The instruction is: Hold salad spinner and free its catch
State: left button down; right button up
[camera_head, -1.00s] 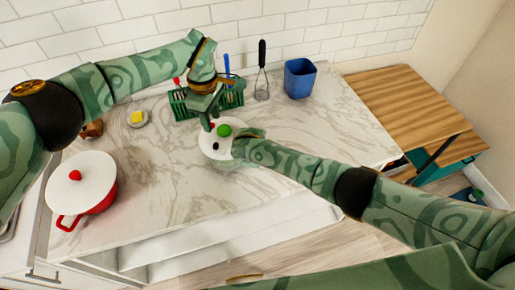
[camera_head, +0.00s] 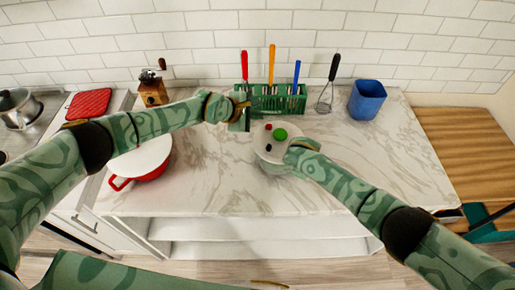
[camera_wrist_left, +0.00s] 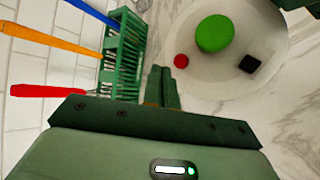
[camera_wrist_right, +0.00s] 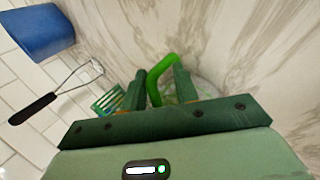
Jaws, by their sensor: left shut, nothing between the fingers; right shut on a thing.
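The salad spinner (camera_head: 262,152) is a pale round bowl with a white lid on the marble counter. Its lid carries a green knob (camera_head: 281,134), a red button (camera_head: 268,127) and a black button (camera_head: 268,148); which one is the catch I cannot tell. My left gripper (camera_wrist_left: 163,82) is shut and empty, left of the lid and apart from it, nearest the red button (camera_wrist_left: 181,61). My right gripper (camera_wrist_right: 159,85) is shut on a bright green curved part of the spinner (camera_wrist_right: 161,70) at its right side. The right fingertips are hard to see in the head view.
A green rack (camera_head: 285,102) with red, orange and blue handled utensils stands behind the spinner. A red pot (camera_head: 150,172) with a white lid is at left. The front counter is clear.

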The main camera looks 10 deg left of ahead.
aim_at(269, 147)
jog(key=shift+f, duration=0.15)
pick_arm(q)
jog(key=s+a+f+t+h, duration=0.1)
jog(key=s+a+f+t, duration=0.3)
jog(key=a, duration=0.4)
pick_arm(e)
jog(key=shift+s, duration=0.15)
pick_arm(q)
jog(key=s+f+m+t+h, duration=0.1)
jog(key=s+m, duration=0.4)
jog(key=s, duration=0.7)
jog(key=t+h, duration=0.1)
jog(key=t, duration=0.1)
jog(key=shift+m+t, duration=0.3)
jog(key=shift+w+d+h, duration=0.1)
jog(key=shift+h, duration=0.2)
jog(key=w+d, duration=0.6)
jog(key=d, duration=0.3)
jog(key=shift+w+d, duration=0.2)
jog(key=shift+w, duration=0.15)
